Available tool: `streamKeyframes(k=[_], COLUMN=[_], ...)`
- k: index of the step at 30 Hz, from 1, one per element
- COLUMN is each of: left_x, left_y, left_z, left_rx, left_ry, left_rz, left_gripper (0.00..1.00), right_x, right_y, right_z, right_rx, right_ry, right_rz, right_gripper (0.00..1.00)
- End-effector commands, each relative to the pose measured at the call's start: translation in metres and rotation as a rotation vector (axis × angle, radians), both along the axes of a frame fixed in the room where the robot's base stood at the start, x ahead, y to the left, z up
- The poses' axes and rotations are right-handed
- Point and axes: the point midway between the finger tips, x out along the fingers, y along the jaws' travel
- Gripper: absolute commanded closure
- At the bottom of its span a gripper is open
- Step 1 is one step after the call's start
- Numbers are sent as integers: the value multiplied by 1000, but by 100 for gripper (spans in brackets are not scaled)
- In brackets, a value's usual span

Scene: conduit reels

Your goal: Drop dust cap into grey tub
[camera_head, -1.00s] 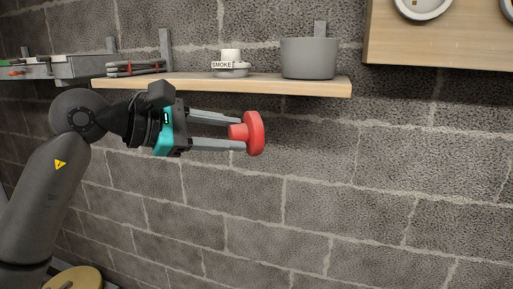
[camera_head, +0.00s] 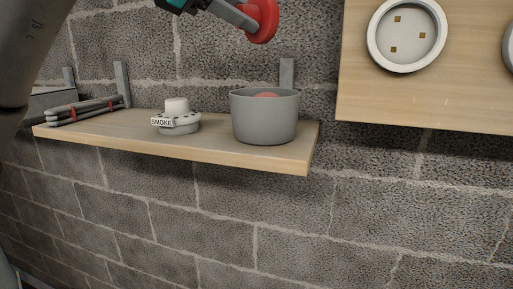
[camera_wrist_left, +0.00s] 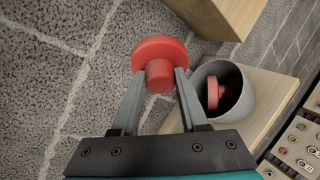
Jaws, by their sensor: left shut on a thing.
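A red dust cap (camera_head: 263,20) is held in my left gripper (camera_head: 244,18), by its narrow stem, at the top of the head view. In the left wrist view the cap (camera_wrist_left: 160,54) sits between the two fingertips (camera_wrist_left: 159,82). The grey tub (camera_head: 264,121) stands on the wooden shelf, below the held cap and apart from it. Another red cap (camera_wrist_left: 213,94) lies inside the tub (camera_wrist_left: 240,104); its top also shows over the rim in the head view (camera_head: 267,95). My right gripper is in neither view.
A white smoke detector (camera_head: 178,118) labelled SMOKE stands on the shelf (camera_head: 213,150) left of the tub. Bundled grey rods with red bands (camera_head: 88,109) lie at the shelf's left end. A wooden board (camera_head: 436,100) with round white bases is on the wall at right.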

Motion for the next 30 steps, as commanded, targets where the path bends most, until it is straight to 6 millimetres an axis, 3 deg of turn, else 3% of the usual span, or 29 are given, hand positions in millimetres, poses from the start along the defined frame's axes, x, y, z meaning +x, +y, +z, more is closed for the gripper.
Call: streamKeyframes(k=[5,9,18,29,30], left_x=[0,0,0,0,0], left_y=[0,0,1,1,1], left_z=[-10,-29,-57,-59,-59], left_rx=[0,0,-1,0,0], left_ry=[1,1,1,-1,-1], left_rz=[2,1,0,1,1], left_gripper=[100,100,100,100,55], right_x=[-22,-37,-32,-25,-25], right_y=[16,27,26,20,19], right_z=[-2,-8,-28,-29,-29], right_rx=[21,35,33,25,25], right_ry=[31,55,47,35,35], right_rz=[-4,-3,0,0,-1], right_gripper=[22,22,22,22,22])
